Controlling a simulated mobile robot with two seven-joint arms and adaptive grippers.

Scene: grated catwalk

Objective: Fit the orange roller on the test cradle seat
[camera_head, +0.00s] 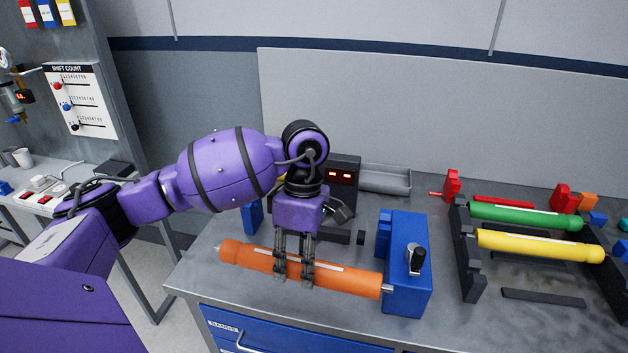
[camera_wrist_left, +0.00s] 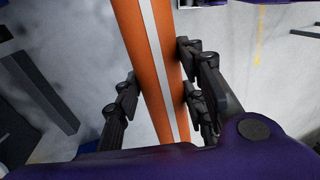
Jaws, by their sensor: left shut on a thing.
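The orange roller (camera_head: 342,278) is long, with a pale stripe along it and thin metal axle ends. My left gripper (camera_head: 293,280) is shut across its middle from above. In the left wrist view the orange roller (camera_wrist_left: 150,60) runs between the fingers of the gripper (camera_wrist_left: 160,75). The test cradle seems to be the blue housing (camera_head: 408,265) with a black knob, and a smaller blue block (camera_head: 252,216) behind the roller. The roller's right axle end is close to the blue housing's front left side; I cannot tell whether they touch. My right gripper is not in view.
A dark rack (camera_head: 467,262) on the right bears a green roller (camera_head: 525,215) and a yellow roller (camera_head: 540,245). A display box (camera_head: 342,176) with red digits and a grey tray (camera_head: 385,180) stand at the back. The blue drawer (camera_head: 285,335) is below the bench front.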

